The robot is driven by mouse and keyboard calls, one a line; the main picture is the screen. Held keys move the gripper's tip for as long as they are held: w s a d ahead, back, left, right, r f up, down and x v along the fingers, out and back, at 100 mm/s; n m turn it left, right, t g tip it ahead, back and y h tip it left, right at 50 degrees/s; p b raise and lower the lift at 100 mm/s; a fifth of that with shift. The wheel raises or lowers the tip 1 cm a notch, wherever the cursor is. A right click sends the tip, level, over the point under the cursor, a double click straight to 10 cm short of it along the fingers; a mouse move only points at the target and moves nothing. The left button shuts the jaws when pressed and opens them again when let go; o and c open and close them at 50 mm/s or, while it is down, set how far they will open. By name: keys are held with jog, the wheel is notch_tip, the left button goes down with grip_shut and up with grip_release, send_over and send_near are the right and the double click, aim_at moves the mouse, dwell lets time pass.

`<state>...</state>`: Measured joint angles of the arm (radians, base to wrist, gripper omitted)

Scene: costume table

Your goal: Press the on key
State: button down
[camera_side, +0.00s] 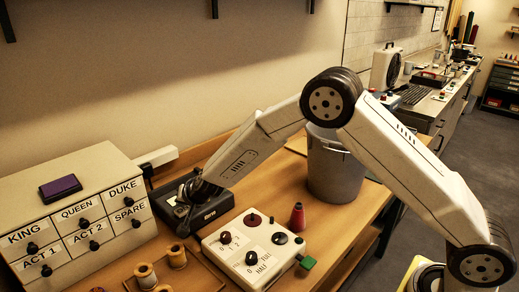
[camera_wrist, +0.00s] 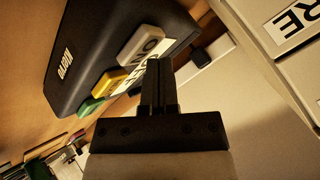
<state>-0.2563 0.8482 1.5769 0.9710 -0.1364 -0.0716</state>
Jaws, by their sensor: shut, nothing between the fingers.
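The on key is a pale grey block (camera_wrist: 141,44) on a dark device (camera_wrist: 88,50) in the wrist view, with a white strip lettered ON beside it. A yellow key (camera_wrist: 108,82) and a green key (camera_wrist: 91,106) sit in the same row. My gripper (camera_wrist: 159,62) is shut and empty. Its fingertips overlap the label strip in the picture, close to the on key; I cannot tell whether they touch anything.
A drawer cabinet (camera_side: 75,205) with labelled drawers and a purple pad (camera_side: 60,187) stands left of the device. A wooden tray (camera_side: 205,270) holds spools.

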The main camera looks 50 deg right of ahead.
jog(key=shift+f, duration=0.5)
dwell(0.8)
jog(key=shift+r, duration=0.95)
dwell(0.4)
